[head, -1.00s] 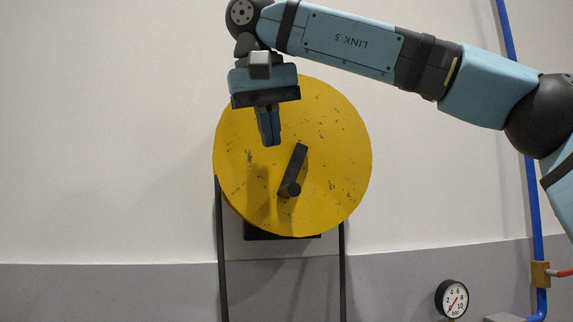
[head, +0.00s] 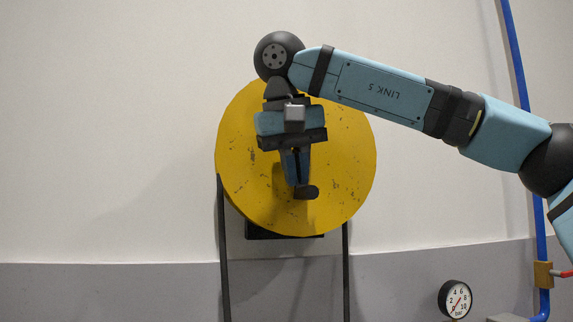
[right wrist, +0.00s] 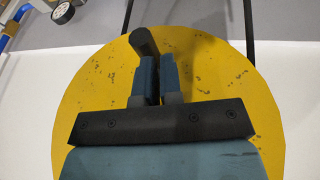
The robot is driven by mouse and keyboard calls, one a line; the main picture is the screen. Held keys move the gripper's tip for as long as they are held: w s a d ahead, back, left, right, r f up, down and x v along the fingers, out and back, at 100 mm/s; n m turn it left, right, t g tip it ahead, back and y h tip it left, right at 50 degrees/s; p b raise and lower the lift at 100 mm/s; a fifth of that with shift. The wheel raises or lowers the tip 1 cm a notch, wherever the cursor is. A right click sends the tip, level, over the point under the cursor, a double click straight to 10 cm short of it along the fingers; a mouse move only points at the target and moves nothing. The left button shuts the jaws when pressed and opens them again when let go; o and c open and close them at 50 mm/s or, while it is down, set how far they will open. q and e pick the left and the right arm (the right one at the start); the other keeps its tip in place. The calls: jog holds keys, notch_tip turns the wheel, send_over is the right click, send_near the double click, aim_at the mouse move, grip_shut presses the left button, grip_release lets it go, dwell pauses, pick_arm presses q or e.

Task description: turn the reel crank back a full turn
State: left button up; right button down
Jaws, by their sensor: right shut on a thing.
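The reel is a yellow, scuffed disc (head: 345,150) standing upright in front of the wall. Its black crank shows its handle end (head: 308,192) low on the disc, just below my right fingertips. The rest of the crank is mostly hidden behind my gripper. My right gripper (head: 297,180) points down in front of the disc and is shut on the crank handle. In the right wrist view, the dark handle (right wrist: 144,42) sticks out past the blue fingers (right wrist: 158,60), tilted to the left. My left gripper is not in view.
Thin black stand legs (head: 223,260) hold the disc. A blue pipe (head: 520,75) with a brass valve (head: 543,274) runs down the wall at right. A round gauge (head: 455,299) sits at lower right. The wall left of the disc is clear.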

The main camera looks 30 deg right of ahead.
jog(key=v, duration=1.3)
jog(key=shift+h, duration=0.4)
jog(key=w+f, duration=0.1)
jog(key=f, duration=0.2)
jog(key=w+f, duration=0.1)
jog(key=f, duration=0.2)
jog(key=w+d+f, duration=0.1)
jog(key=w+f, duration=0.1)
jog(key=f, duration=0.1)
jog(key=shift+f, duration=0.4)
jog(key=d+f, duration=0.1)
jog(key=s+d+f, duration=0.1)
jog(key=shift+d, duration=0.3)
jog(key=shift+w+a, duration=0.1)
jog(key=shift+w, duration=0.05)
